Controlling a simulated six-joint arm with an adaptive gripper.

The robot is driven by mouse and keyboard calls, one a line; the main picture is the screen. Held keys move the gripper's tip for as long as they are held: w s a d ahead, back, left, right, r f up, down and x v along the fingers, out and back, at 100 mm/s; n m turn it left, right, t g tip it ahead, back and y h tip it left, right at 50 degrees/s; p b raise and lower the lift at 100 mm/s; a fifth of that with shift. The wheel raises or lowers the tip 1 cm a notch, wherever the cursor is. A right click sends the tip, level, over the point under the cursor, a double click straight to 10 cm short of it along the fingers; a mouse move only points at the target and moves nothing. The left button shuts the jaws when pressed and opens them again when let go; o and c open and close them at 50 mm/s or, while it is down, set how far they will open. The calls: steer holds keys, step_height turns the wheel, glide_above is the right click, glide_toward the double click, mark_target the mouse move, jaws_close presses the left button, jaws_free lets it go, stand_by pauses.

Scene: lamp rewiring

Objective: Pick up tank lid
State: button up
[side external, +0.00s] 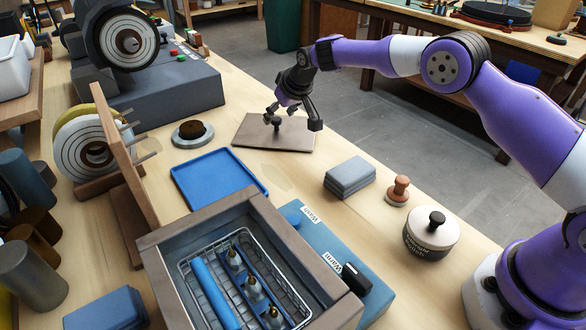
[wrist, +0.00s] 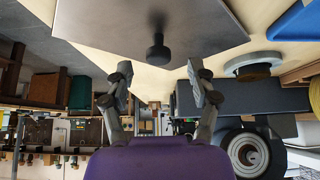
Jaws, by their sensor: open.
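The tank lid (side external: 254,134) is a flat grey-brown plate with a dark knob (side external: 276,123) standing up from it. It lies on the table near the far right edge, and it fills the top of the wrist view (wrist: 205,22). My gripper (side external: 292,115) is over the lid, fingers spread and empty. In the wrist view my gripper (wrist: 160,75) has one finger on each side of the knob's line, with the knob (wrist: 158,52) just beyond the fingertips. I cannot tell whether either finger touches the lid. The open tank (side external: 185,232) stands in the foreground, holding a wire basket.
A blue tray (side external: 215,178) lies between lid and tank. A round dark-centred part (side external: 192,134) sits left of the lid, near a grinder-like machine (side external: 160,85). Grey blocks (side external: 349,177), a copper-coloured knobbed piece (side external: 398,190) and a round canister (side external: 431,236) stand nearer my base.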

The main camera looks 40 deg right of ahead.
mark_target(277, 119)
steer(key=shift+x, duration=2.05)
steer(key=shift+d, duration=0.1)
jaws_close()
